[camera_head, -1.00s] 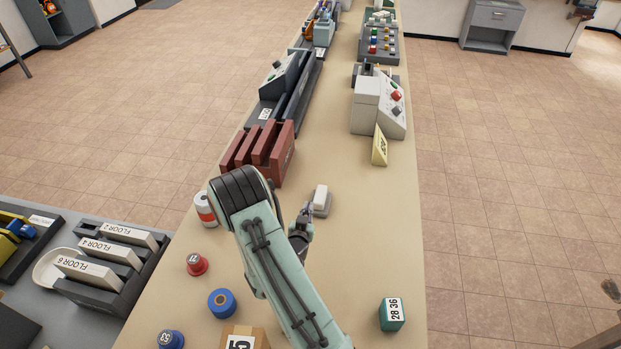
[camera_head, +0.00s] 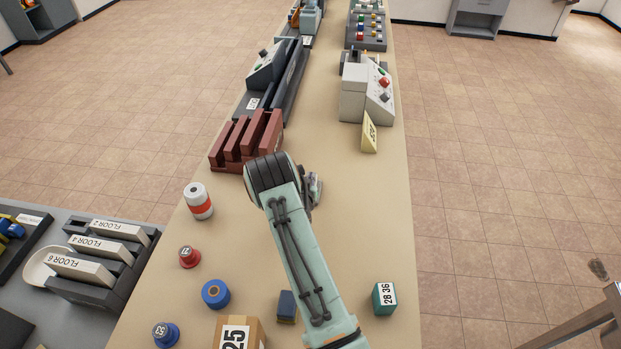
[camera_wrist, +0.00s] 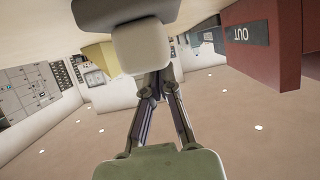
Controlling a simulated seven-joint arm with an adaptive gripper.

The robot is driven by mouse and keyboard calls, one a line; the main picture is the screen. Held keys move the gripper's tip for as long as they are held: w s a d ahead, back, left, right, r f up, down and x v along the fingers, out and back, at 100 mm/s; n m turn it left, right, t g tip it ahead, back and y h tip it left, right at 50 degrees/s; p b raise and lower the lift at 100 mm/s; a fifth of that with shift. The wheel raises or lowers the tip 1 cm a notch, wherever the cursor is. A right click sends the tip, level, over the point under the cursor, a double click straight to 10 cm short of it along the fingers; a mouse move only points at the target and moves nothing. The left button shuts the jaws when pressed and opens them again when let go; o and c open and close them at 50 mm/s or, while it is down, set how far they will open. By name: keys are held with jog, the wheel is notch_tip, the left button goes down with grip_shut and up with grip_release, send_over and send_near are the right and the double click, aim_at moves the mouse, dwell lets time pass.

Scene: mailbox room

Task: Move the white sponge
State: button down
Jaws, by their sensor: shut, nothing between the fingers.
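The white sponge (camera_wrist: 142,48) shows in the wrist view, on a grey piece (camera_wrist: 125,12) at the tabletop, which appears at the top of that upside-down picture. My gripper (camera_wrist: 154,82) is shut and empty, its fingertips close together right beside the sponge. I cannot tell whether they touch it. In the head view my gripper (camera_head: 315,189) shows only partly at the right of my arm's bend, above the table (camera_head: 350,220). My arm hides the sponge there.
A dark red slotted rack (camera_head: 245,140) stands just beyond my arm. A white-and-red can (camera_head: 199,202), red knob (camera_head: 189,257) and blue ring (camera_head: 215,293) are to the left. A yellow sign (camera_head: 369,133) and teal block (camera_head: 384,298) stand right. Table right of my gripper is clear.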

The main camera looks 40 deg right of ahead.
jog(key=shift+f, duration=0.3)
jog(key=s+a, duration=0.7)
jog(key=shift+s+a+f, duration=0.15)
jog(key=shift+s+a, duration=0.05)
jog(key=shift+s, duration=0.05)
